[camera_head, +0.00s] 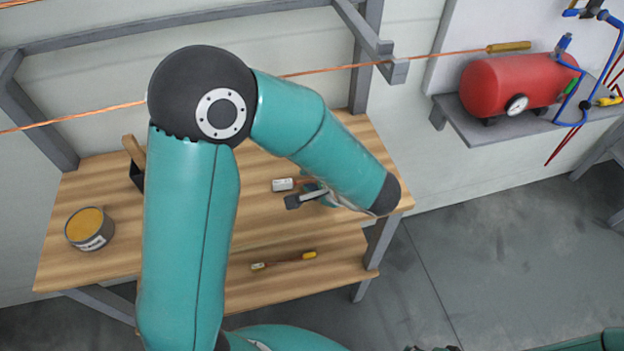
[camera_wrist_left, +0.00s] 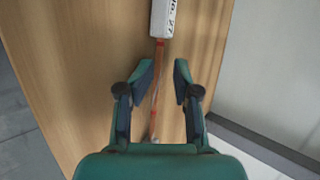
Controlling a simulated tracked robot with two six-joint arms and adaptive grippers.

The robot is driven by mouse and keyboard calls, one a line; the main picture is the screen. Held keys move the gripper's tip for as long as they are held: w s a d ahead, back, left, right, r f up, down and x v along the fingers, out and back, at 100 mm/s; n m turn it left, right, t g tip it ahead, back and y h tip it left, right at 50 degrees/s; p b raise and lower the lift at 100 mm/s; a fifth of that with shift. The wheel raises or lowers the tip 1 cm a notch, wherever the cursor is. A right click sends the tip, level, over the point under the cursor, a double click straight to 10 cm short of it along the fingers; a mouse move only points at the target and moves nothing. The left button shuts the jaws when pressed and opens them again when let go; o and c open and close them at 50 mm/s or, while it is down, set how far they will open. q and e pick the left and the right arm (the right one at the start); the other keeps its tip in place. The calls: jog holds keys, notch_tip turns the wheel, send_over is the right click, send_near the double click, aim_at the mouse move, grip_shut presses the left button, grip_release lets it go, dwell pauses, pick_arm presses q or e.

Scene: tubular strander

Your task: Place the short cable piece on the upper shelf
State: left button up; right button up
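A short cable piece with a white printed tag (camera_head: 283,184) lies on the upper wooden shelf, partly hidden by my left gripper. In the left wrist view its white tag (camera_wrist_left: 163,17) is at the top and its copper length runs down between the fingers. My left gripper (camera_head: 302,194) is low over this shelf; in the left wrist view its fingers (camera_wrist_left: 165,68) are apart, one each side of the cable, with gaps showing. A second short cable piece (camera_head: 284,262), with a pale tag and a yellow end, lies on the lower shelf. My right gripper is at most a dark sliver at the bottom edge.
A tin of yellow-brown paste (camera_head: 90,228) and a dark holder with a wooden handle (camera_head: 134,152) stand on the upper shelf's left. A copper line (camera_head: 440,57) runs above. A red tank (camera_head: 510,84) sits on a wall shelf at right. Floor at right is clear.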

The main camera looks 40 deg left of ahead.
pick_arm(q)
jog(key=shift+r+p, duration=0.4)
jog(key=shift+p, duration=0.15)
jog(key=shift+r+p, duration=0.35)
jog(key=shift+p, duration=0.1)
jog(key=v, duration=1.1)
jog(key=shift+d+r+b, duration=0.25)
jog(key=shift+d+b, duration=0.05)
jog(key=shift+b, duration=0.1)
jog(key=shift+s, duration=0.15)
